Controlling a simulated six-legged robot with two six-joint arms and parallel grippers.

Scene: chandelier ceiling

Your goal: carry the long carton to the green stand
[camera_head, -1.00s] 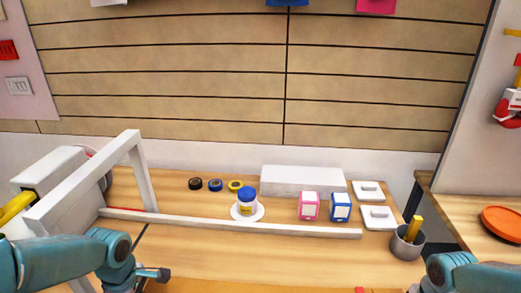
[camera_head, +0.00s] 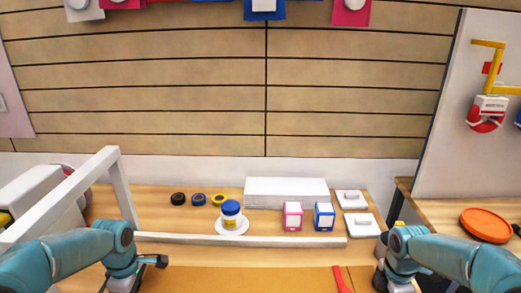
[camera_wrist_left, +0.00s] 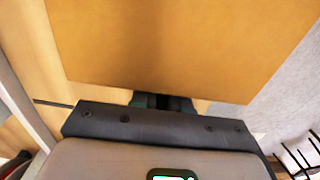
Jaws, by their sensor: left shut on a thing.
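The long carton (camera_head: 235,281) is a flat orange-brown shape along the bottom edge of the head view, between my two arms, and its near part is cut off. In the left wrist view its broad tan face (camera_wrist_left: 180,45) fills the upper middle, right in front of the jaws. My left gripper (camera_head: 155,262) is shut on the carton near its left end. My right gripper (camera_head: 383,277) is at the carton's right end, and its fingers are too hidden to tell open from shut. I see no green stand in these views.
A workbench with a white rail (camera_head: 240,240) lies beyond the carton. It holds a blue-lidded jar (camera_head: 231,208), pink (camera_head: 292,217) and blue (camera_head: 324,217) boxes, and tape rolls (camera_head: 199,199). A red strip (camera_head: 342,279) shows by the carton. An orange dish (camera_head: 486,224) sits on another bench at right.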

